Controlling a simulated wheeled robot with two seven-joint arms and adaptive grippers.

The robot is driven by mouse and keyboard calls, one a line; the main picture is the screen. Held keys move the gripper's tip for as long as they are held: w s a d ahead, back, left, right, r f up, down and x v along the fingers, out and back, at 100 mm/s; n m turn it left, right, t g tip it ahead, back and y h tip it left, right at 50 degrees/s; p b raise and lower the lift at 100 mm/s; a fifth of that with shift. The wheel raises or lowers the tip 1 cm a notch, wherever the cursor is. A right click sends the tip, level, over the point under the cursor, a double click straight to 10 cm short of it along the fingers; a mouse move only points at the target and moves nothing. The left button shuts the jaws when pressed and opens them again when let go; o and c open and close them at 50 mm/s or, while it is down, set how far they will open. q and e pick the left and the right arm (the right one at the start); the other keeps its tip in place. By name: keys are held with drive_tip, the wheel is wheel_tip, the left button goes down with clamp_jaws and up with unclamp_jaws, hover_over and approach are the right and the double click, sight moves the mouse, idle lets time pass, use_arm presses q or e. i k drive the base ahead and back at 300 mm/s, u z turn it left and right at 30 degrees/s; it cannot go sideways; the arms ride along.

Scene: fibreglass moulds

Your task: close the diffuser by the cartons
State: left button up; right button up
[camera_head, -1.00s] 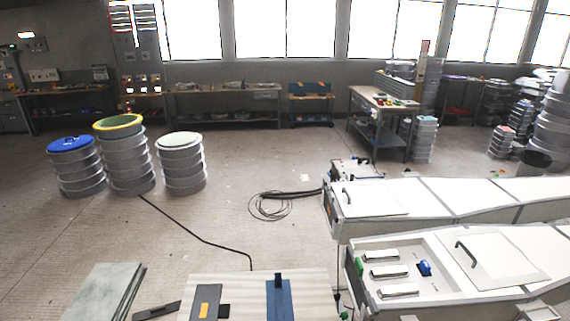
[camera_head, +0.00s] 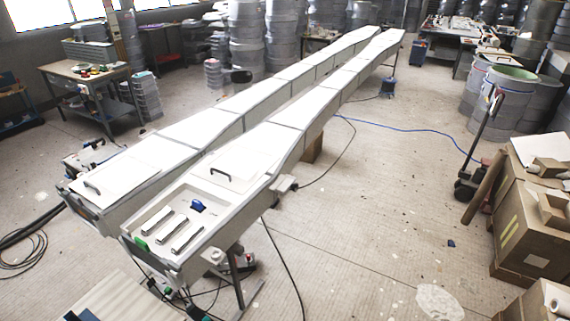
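Several brown cartons (camera_head: 536,237) are stacked at the right edge. I cannot make out anything that is clearly a diffuser by them. Two long white mould-like bodies run from the lower left to the top middle, a near one (camera_head: 285,137) and a far one (camera_head: 207,126). The near one has a flat lid with a black handle (camera_head: 221,174) that appears to lie down, and a recessed panel (camera_head: 165,207) with metal bars and a blue knob. Neither of my grippers shows in this view.
Open floor (camera_head: 370,220) lies between the near white body and the cartons, with a blue cable (camera_head: 410,131) and black cables on it. A pallet-jack-like handle (camera_head: 483,135) stands beside the cartons. Grey drums (camera_head: 505,98) stand behind. A workbench (camera_head: 88,75) is at the upper left.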

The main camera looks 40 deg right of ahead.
sight(236, 167)
drive_tip(key=z, duration=1.25)
drive_tip(key=k, duration=0.45)
drive_tip(key=z, duration=1.3)
drive_tip(key=i, duration=1.25)
drive_tip(key=u, duration=0.6)
drive_tip(key=i, duration=0.85)
drive_tip(key=u, duration=0.9)
